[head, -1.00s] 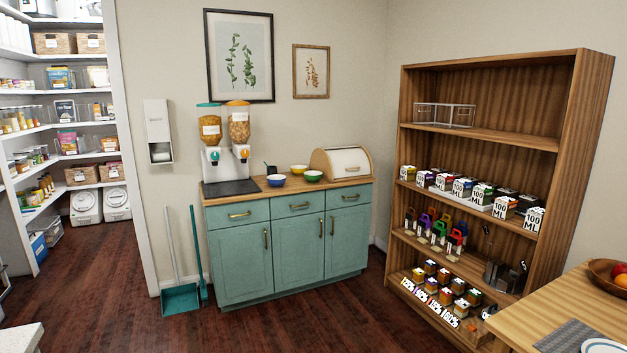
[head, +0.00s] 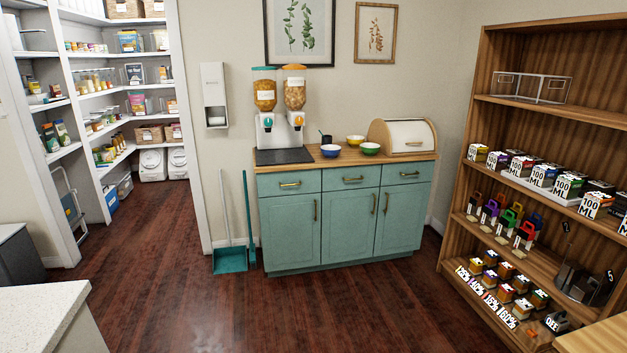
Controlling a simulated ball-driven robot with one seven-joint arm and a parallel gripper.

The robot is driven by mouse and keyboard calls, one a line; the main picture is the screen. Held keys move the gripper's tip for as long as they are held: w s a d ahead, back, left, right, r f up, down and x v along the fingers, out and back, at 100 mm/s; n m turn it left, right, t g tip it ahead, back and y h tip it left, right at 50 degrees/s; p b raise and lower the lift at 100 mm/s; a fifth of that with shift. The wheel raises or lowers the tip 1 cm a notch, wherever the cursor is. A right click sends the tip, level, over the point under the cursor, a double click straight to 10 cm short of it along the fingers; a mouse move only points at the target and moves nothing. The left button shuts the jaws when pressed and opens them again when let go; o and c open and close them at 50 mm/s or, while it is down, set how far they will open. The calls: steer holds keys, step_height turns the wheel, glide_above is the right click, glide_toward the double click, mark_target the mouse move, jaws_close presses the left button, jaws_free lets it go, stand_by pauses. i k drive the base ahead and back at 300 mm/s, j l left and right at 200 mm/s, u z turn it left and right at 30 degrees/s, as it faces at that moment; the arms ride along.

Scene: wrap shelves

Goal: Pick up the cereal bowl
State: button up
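Three small bowls stand upright on the wooden top of the teal cabinet (head: 347,212): a blue bowl (head: 330,151), a yellow bowl (head: 356,141) behind it, and a green bowl (head: 370,149) at the right. I cannot tell which one is the cereal bowl. A twin cereal dispenser (head: 280,110) stands to their left on a dark mat (head: 284,156). A dark cup (head: 326,140) is behind the blue bowl. My gripper does not show in the head view.
A bread box (head: 404,136) stands right of the bowls. A wooden shelf (head: 520,104) with boxes is at the right. A teal dustpan (head: 230,260) and broom lean left of the cabinet. A pale counter (head: 45,305) is at lower left. The wood floor (head: 300,310) between is clear.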

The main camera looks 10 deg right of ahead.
mark_target(370, 149)
steer(key=i, duration=3.65)
steer(key=i+j+z, duration=0.2)
steer(key=i, duration=0.4)
steer(key=i+j+z, duration=0.1)
steer(key=i+z, duration=0.15)
steer(key=i, duration=0.4)
